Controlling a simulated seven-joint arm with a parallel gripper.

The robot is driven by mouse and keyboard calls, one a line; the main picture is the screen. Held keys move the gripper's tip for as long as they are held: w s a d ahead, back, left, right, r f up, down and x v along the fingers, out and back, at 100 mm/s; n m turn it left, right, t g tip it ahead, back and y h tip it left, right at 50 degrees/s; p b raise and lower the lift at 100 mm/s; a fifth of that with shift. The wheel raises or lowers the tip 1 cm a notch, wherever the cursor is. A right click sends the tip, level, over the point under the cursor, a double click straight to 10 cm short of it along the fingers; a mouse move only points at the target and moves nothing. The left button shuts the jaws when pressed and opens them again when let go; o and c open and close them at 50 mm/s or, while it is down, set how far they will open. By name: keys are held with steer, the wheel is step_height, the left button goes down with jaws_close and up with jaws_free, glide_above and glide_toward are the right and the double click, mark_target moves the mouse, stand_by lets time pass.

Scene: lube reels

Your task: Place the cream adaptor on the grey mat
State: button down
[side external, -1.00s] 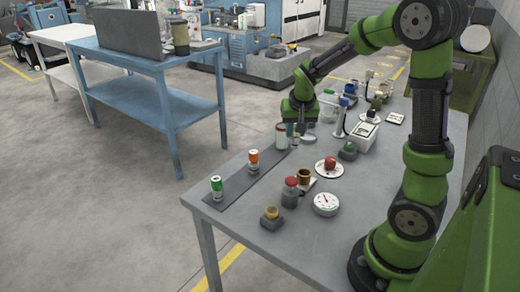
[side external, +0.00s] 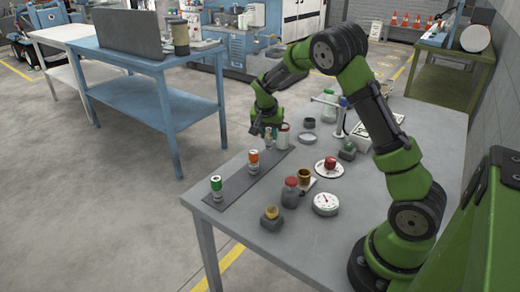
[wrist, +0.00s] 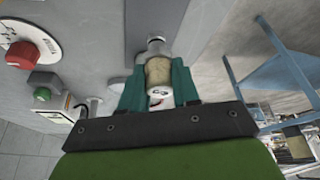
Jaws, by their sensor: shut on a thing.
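The cream adaptor (wrist: 158,72) is between the teal fingers of my gripper (wrist: 160,82) in the wrist view, with a grey metal end beyond the fingertips. In the side view, my gripper (side external: 267,130) is low over the far end of the grey mat (side external: 236,180), shut on the adaptor, which is small and mostly hidden there. I cannot tell whether the adaptor touches the mat. The mat also shows as a dark strip in the wrist view (wrist: 138,32).
An orange-topped adaptor (side external: 253,161) and a green-topped one (side external: 217,187) stand on the mat. A pale canister (side external: 283,138) stands close to the right of my gripper. A red button (side external: 329,163), a dial gauge (side external: 326,204) and a red-capped bottle (side external: 290,193) are to the right.

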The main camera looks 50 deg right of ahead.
mark_target(269, 141)
steer(key=shift+f, duration=1.65)
steer(key=shift+f, duration=0.1)
steer(key=c, duration=0.8)
jaws_free()
steer(key=v, duration=1.1)
steer(key=s+a+r+n+t+y, duration=0.1)
steer(key=s+a+r+n+y, duration=0.1)
steer(key=s+a, duration=0.4)
steer(key=s+a+r+n+t+y, duration=0.2)
steer(key=s+a+r+n, duration=0.2)
steer(key=s+a, duration=0.3)
steer(key=s+a+r+n+t+y, duration=0.2)
steer(key=s+a+r+n, duration=0.1)
steer(key=s+a, duration=0.4)
steer(key=shift+s+a+r+n, duration=0.3)
steer(key=shift+s+r, duration=0.25)
steer(key=shift+s, duration=0.15)
